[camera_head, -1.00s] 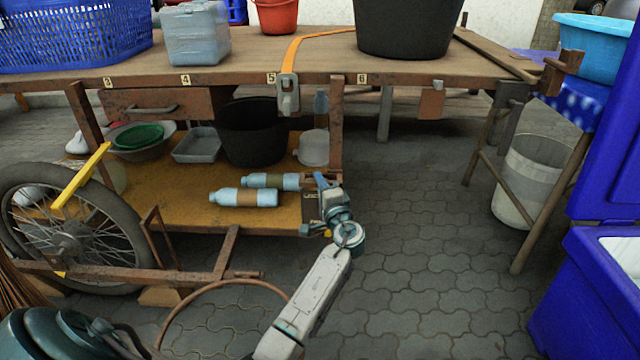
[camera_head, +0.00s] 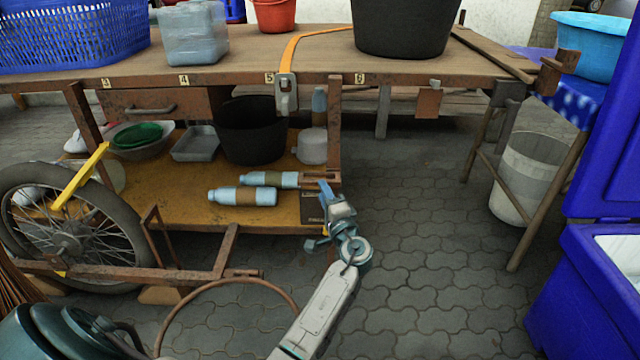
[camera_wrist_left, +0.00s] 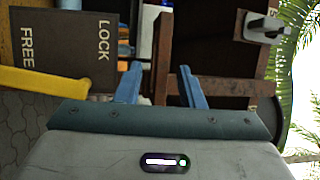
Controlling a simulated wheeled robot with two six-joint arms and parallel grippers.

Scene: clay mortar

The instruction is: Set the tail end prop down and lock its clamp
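A dark plate (camera_wrist_left: 65,45) marked LOCK and FREE shows at the upper left of the left wrist view. It also shows in the head view as a dark panel (camera_head: 312,208) at the cart shelf's right end. A yellow lever (camera_wrist_left: 42,83) lies across the FREE end. My left gripper (camera_head: 325,187) is beside this end of the cart. In the wrist view its two blue fingers (camera_wrist_left: 160,84) are apart, with rusty bars (camera_wrist_left: 162,50) beyond them. No held object is visible. I cannot tell which bar is the prop. My right gripper is out of view.
The cart's wooden top (camera_head: 225,75) carries a blue basket (camera_head: 75,38), a clear container (camera_head: 193,35) and a black tub (camera_head: 405,25). Bottles (camera_head: 242,196) lie on the shelf. A blue cooler (camera_head: 590,300) stands at right. The paved floor (camera_head: 430,240) between is clear.

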